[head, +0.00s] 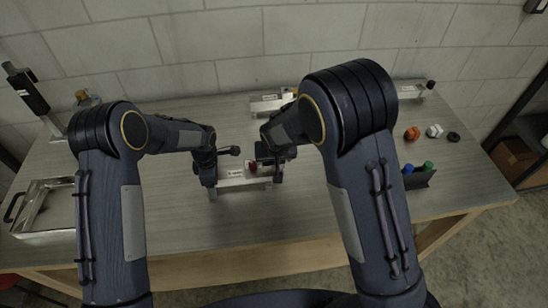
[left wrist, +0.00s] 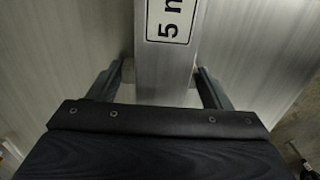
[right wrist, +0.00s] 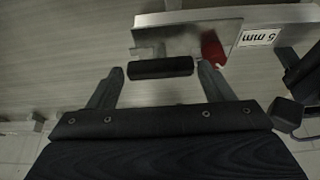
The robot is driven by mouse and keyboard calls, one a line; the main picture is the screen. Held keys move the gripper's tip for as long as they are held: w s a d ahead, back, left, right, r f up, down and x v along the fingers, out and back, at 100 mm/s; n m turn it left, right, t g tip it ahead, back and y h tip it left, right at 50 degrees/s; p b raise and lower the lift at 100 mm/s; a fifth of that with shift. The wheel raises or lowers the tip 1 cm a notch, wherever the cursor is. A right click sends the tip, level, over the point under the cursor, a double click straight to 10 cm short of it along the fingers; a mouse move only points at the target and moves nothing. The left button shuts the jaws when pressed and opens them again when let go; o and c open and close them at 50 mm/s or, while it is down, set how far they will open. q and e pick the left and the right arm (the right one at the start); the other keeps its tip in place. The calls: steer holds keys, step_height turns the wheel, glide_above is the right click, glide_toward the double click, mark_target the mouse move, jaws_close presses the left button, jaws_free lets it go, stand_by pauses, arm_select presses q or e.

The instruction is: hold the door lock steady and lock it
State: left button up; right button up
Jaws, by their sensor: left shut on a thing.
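The door lock is an aluminium bar (head: 231,183) on the table, with a "5 mm" label, a red part (right wrist: 212,48) and a black cylindrical handle (right wrist: 161,67). In the left wrist view its labelled bar (left wrist: 165,80) runs between the fingers of my left gripper (left wrist: 162,76), which is shut on it. My right gripper (right wrist: 161,72) is open at the handle, with one fingertip close to each end. I cannot tell whether the fingers touch it. In the head view the arms partly hide the lock and both grippers.
Another aluminium fixture (head: 268,104) stands behind the lock. A metal tray (head: 45,232) is at the left, near a tall black-handled device (head: 28,92). At the right are an orange knob (head: 412,133), a white part (head: 434,130), a black ring (head: 453,136) and a dark holder (head: 420,179).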

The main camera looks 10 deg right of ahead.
steer(key=shift+o, duration=1.1)
steer(key=v, duration=1.2)
arm_select(q)
steer(key=o, duration=1.3)
